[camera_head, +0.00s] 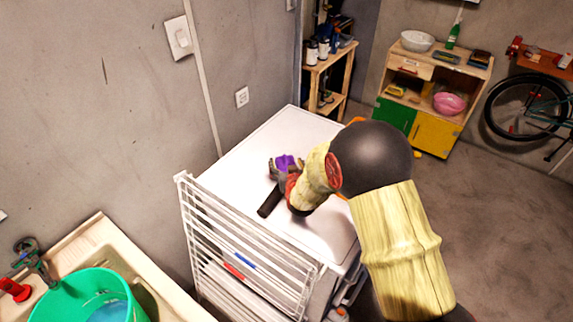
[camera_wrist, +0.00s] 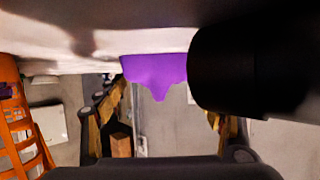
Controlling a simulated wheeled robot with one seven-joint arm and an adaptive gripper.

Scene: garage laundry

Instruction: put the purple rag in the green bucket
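The purple rag (camera_head: 285,161) is a small peaked lump on the white top of the appliance (camera_head: 282,130). My gripper (camera_head: 280,168) is low over that top, right at the rag. In the wrist view, the rag (camera_wrist: 155,72) shows between my two spread fingers (camera_wrist: 160,118), which look open; contact with the rag cannot be made out. The green bucket (camera_head: 68,301) stands in the sink at the lower left, with its mouth up and something blue inside, partly cut off by the frame.
A white drying rack (camera_head: 235,240) stands along the near side of the appliance. A black cylinder (camera_head: 268,203) is close beside my gripper and looms large in the wrist view (camera_wrist: 240,72). A faucet (camera_head: 35,262) rises behind the bucket. A wall borders the back left.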

